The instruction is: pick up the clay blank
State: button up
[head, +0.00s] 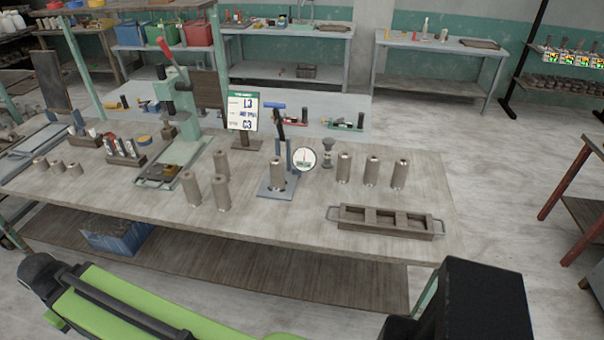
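Several grey-brown cylinders that look like clay blanks stand upright on the workbench (290,215). A group stands left of centre, including a front cylinder (222,196). One cylinder (277,176) stands on the small blue-handled press (279,152). A row of 3 stands to the right, with its middle cylinder (372,172). I cannot tell which one the task means. Several shorter grey-brown pieces (57,166) are at the left end. My green arm crosses the bottom edge, well in front of the bench. My gripper's fingers do not show.
A brown tray with three compartments (388,234) lies near the bench's front right. A green lever press (180,130), a sign (243,110) and a round dial (304,159) stand on the bench. Bare bench top lies front of centre. Open floor is to the right.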

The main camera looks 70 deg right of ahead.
aim_at(277, 162)
jog(key=z, duration=0.45)
jog(key=i, duration=1)
jog(key=u, duration=0.05)
